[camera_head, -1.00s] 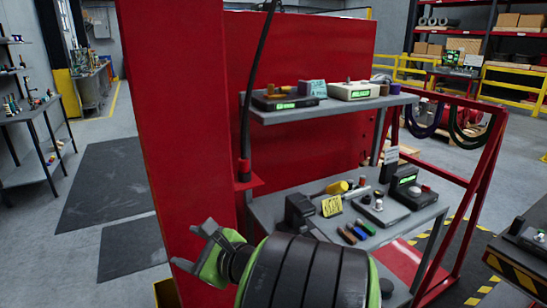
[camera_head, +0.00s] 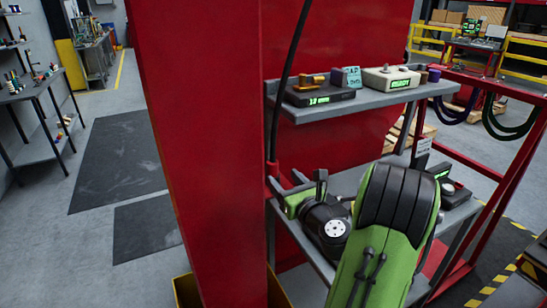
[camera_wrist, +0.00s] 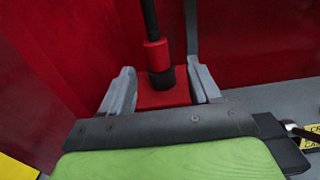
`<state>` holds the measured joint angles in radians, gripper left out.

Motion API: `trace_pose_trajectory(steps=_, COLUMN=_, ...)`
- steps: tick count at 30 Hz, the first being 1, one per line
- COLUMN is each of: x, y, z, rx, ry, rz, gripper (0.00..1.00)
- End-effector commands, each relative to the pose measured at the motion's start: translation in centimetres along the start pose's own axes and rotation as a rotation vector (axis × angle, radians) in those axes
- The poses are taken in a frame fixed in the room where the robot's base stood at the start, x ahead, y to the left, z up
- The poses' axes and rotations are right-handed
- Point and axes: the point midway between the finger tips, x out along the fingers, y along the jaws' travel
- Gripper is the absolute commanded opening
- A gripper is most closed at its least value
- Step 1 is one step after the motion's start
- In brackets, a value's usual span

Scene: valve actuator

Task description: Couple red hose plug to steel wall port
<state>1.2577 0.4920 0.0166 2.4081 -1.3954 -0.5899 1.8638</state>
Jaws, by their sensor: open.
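The red hose plug (camera_wrist: 155,56) hangs at the end of a black hose, with a red collar and a dark lower end. In the wrist view it sits upright at a red bracket (camera_wrist: 160,98). My gripper (camera_wrist: 161,72) is open, and its two grey fingers show on either side of the plug, apart from it. I cannot tell whether the fingertips reach the plug's depth. In the head view my gripper (camera_head: 284,181) is beside the red column, close to the hose's lower end (camera_head: 272,166). I cannot make out the steel wall port in either view.
A tall red column (camera_head: 205,150) stands left of my gripper. A grey upper shelf (camera_head: 372,100) with devices stands above and to the right. A lower grey shelf, partly hidden by my arm, holds more devices. A yellow bin (camera_head: 184,290) is below.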

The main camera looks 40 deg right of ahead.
Motion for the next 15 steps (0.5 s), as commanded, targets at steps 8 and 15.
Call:
trace_pose_trajectory(steps=8, x=4.3, y=0.4, z=0.1, rx=-0.003, ry=-0.002, rz=0.004, gripper=0.62)
trace_pose_trajectory(steps=15, x=6.8, y=0.3, z=0.0, rx=0.0, ry=-0.003, rz=-0.001, gripper=0.62)
